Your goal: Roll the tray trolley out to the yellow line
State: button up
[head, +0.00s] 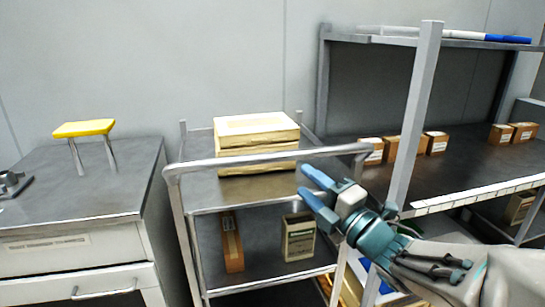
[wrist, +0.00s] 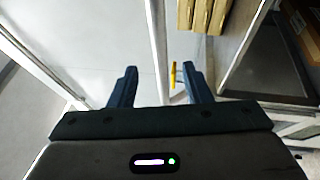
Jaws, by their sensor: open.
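The tray trolley (head: 265,194) is a grey metal cart with a raised push bar (head: 250,160) across its near side. Cream boxes (head: 256,128) are stacked on its top tray. My gripper (head: 304,183) is open and empty, near the right part of the push bar and pointing left. In the wrist view the push bar (wrist: 157,40) runs between the two open fingers (wrist: 159,70), apart from both. How deep it lies between them I cannot tell. No yellow line on the floor can be made out.
A grey cabinet (head: 75,192) with a yellow-topped stand (head: 84,128) is left of the trolley. A metal rack (head: 422,105) with small brown boxes (head: 437,143) stands close on the right. The trolley's lower shelf holds a brown box (head: 232,242) and a tan carton (head: 298,238).

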jog(key=p+x, duration=0.1)
jog(key=x, duration=1.2)
jog(key=shift+a, duration=0.15)
grip_shut()
